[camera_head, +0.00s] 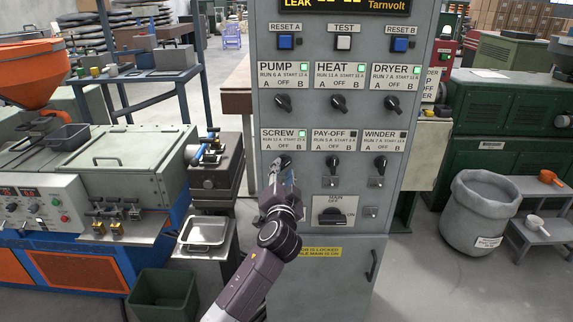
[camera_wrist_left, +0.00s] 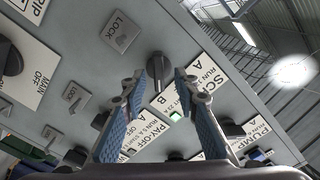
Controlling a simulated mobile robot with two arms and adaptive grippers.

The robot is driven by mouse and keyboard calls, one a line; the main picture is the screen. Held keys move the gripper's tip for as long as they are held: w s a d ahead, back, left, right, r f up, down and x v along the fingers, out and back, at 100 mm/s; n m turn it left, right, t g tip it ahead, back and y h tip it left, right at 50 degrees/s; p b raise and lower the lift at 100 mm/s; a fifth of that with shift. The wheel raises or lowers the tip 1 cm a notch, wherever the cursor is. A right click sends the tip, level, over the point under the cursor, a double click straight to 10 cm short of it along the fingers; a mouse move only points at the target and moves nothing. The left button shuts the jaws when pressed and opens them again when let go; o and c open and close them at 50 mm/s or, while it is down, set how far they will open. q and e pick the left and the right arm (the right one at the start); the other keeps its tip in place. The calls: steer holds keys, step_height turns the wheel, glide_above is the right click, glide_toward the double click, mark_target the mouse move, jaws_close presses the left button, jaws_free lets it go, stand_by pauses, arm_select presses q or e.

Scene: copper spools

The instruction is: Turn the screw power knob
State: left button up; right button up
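The screw knob (camera_head: 279,161) is a black rotary knob below the SCREW label (camera_head: 285,140) on the grey control cabinet. My left gripper (camera_head: 284,170) is in front of it and partly hides it in the head view. In the left wrist view, the knob (camera_wrist_left: 157,70) lies between the two fingertips of my left gripper (camera_wrist_left: 158,78). The blue-padded fingers are open, with a visible gap on each side of the knob. A green lamp beside the SCREW label is lit. My right gripper is not in view.
The pump knob (camera_head: 284,102) is above, and the pay-off knob (camera_head: 333,162) is to the right. The main switch (camera_head: 332,215) is lower right. Lock tabs (camera_wrist_left: 120,32) stick out near the gripper. An extruder machine (camera_head: 90,185) stands left; a grey bin (camera_head: 479,208) stands right.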

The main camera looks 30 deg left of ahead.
mark_target(284, 164)
arm_select(q)
steer(key=shift+x, duration=0.95)
steer(key=shift+w+a, duration=0.15)
steer(key=shift+w, duration=0.2)
steer(key=shift+c, duration=0.2)
jaws_close()
